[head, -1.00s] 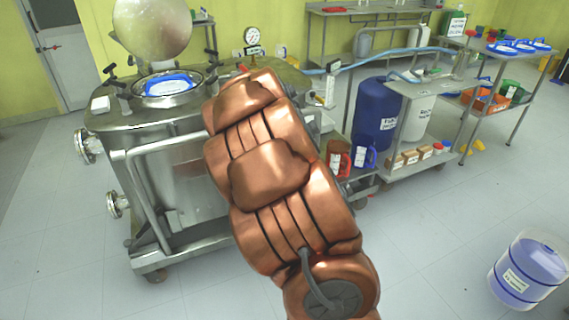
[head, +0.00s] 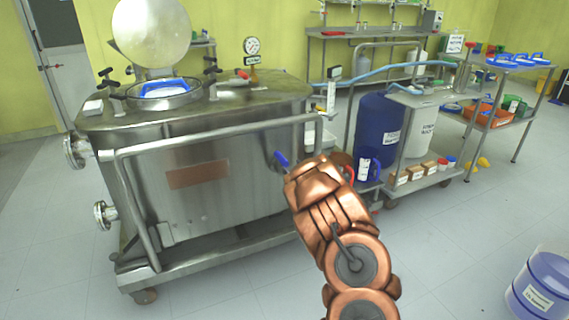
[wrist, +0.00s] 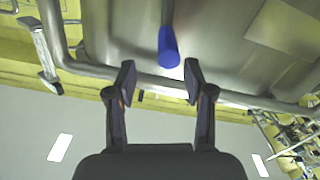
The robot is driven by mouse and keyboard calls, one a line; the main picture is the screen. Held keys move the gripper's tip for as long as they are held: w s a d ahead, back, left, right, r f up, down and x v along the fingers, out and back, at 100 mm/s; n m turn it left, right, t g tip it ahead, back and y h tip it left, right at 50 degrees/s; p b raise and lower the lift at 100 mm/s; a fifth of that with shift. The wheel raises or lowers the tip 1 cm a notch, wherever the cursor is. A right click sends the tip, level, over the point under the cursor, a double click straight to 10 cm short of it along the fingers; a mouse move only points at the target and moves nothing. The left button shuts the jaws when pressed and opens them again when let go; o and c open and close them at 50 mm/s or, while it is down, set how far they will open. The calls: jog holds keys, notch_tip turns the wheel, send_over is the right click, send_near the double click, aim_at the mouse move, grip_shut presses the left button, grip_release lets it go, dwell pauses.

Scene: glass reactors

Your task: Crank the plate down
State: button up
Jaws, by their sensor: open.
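A blue handle grip (head: 282,158) sticks out at the front of the steel reactor vessel (head: 215,150), right of its middle. In the wrist view the same blue grip (wrist: 168,45) lies ahead of my gripper (wrist: 160,82), roughly in line with the gap between the fingers. My gripper is open and empty, and its fingers look apart from the grip. In the head view my copper-coloured arm hides the gripper. I cannot tell which part is the plate.
A tubular steel rail (head: 220,135) runs across the vessel's front, and it crosses the wrist view (wrist: 240,97). A trolley (head: 425,170) with a blue drum (head: 378,130) stands to the right. Another blue container (head: 540,290) stands at lower right. Floor is free in front.

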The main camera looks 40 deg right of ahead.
aim_at(285, 159)
jog(key=shift+b+x, duration=0.6)
jog(key=shift+x, duration=3.2)
jog(key=shift+r, duration=0.1)
jog(key=shift+c, duration=0.2)
jog(key=shift+d, duration=0.1)
grip_shut()
